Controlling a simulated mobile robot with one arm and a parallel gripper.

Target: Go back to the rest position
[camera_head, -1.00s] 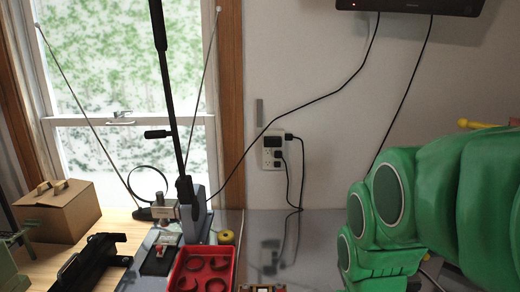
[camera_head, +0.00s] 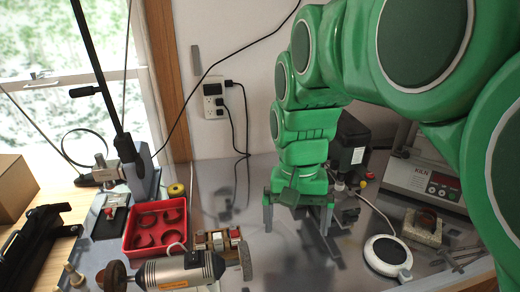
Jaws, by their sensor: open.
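My gripper (camera_head: 298,215) hangs from my green arm and points down over the grey metal worktop (camera_head: 265,262). Its two fingers are spread apart, and I see nothing held between them. The fingertips look close above the worktop, but I cannot tell the exact gap. My arm fills the upper right of the view and hides part of the back wall.
Left of my gripper are a red tray (camera_head: 129,237) with curved pieces, a rotary tool (camera_head: 180,272) and a small block fixture (camera_head: 217,239). To the right are a black box (camera_head: 349,146), a white round device (camera_head: 388,252) and a kiln controller (camera_head: 425,178).

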